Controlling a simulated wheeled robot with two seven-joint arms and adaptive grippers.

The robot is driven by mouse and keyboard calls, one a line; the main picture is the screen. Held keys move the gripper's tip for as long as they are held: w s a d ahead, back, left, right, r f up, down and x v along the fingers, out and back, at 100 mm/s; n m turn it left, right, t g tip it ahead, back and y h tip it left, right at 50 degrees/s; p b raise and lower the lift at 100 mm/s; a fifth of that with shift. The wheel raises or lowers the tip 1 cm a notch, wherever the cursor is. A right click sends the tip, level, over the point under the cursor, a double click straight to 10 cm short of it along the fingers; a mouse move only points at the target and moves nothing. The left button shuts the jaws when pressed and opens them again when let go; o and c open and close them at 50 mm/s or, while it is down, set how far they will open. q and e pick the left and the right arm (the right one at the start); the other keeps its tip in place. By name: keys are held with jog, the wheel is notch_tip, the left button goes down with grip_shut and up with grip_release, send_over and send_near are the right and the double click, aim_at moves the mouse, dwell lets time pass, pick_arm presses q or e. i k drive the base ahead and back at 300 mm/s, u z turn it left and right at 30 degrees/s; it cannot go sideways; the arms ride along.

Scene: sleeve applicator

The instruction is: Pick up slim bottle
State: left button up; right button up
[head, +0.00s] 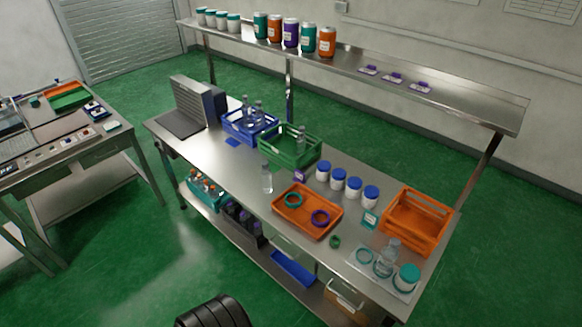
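A clear slim bottle (267,178) stands upright and alone near the front edge of the steel table, left of the orange tray. More clear bottles (252,112) stand in the blue crate (236,128). Another clear bottle (300,140) stands in the green crate (278,151). A wider clear bottle (385,262) stands on a pale mat at the right end. I cannot tell from this view which one the task names. Neither of my grippers shows in the head view.
An orange tray (279,210) holds a teal ring and a purple ring. Several blue-lidded white jars (338,180) stand behind it. An orange crate (440,222) is at the right. A high shelf (420,102) runs along the back. Bare tabletop (235,165) lies left of the lone bottle.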

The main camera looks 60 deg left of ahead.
aim_at(266, 173)
jog(key=u, duration=3.05)
jog(key=i, duration=1.4)
jog(key=z, duration=2.25)
